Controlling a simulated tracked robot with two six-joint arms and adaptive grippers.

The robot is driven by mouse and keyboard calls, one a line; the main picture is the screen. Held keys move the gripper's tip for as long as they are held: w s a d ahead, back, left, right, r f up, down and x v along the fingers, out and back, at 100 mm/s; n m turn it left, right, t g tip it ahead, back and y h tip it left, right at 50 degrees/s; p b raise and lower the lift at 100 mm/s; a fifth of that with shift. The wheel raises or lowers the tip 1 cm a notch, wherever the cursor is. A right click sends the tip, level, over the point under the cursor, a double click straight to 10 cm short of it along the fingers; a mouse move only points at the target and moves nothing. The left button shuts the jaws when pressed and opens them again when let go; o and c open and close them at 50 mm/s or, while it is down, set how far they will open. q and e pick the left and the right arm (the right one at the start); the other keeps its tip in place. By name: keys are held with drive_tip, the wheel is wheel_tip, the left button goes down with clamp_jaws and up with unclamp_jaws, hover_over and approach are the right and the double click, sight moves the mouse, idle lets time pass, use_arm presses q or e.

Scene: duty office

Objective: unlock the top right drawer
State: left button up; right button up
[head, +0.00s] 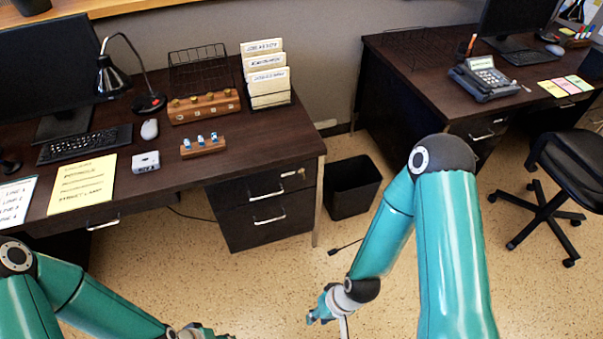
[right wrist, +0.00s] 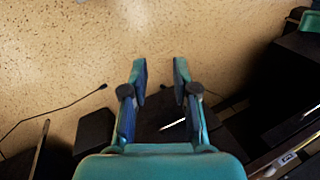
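The top right drawer (head: 240,195) is the upper dark front in the near desk's right pedestal and looks closed. It has a silver bar handle (head: 267,195). A small silver and gold piece (head: 294,173) sits near its upper right corner; I cannot tell whether it is a lock with a key. My right gripper (head: 320,312) is low over the floor, in front of and right of the pedestal, apart from it. In the right wrist view its two fingers (right wrist: 159,65) are spread with nothing between them. My left gripper (head: 212,332) is at the bottom edge, partly cut off.
The near desk bears a wooden block with gold knobs (head: 204,107), a smaller block with blue-and-white pieces (head: 203,146), a file holder (head: 268,98), a lamp (head: 115,75) and a keyboard (head: 84,144). A black bin (head: 353,188) stands right of the pedestal. A chair (head: 572,165) is far right.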

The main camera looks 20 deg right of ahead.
drive_tip(key=shift+d, duration=0.1)
drive_tip(key=w+d+f+n+t+h+b, duration=0.15)
drive_tip(key=w+f+t+b, duration=0.25)
drive_tip(key=w+b, duration=0.55)
drive_tip(key=w+d+f+m+t+b, duration=0.1)
drive_tip(key=w+d+f+t+b, duration=0.25)
drive_tip(key=w+b, duration=0.6)
drive_tip(key=w+d+r+n+t+h+b, duration=0.2)
drive_tip(key=w+d+r+t+b, duration=0.55)
drive_tip(key=b, duration=1.15)
drive_tip(key=w, duration=0.6)
drive_tip(key=w+a+t+b, duration=0.1)
drive_tip(key=w, duration=0.5)
drive_tip(key=w+a+t, duration=0.1)
drive_tip(key=w, duration=0.5)
drive_tip(key=shift+w+a, duration=0.15)
drive_tip(key=shift+a, duration=0.1)
drive_tip(key=shift+c, duration=0.4)
clamp_jaws()
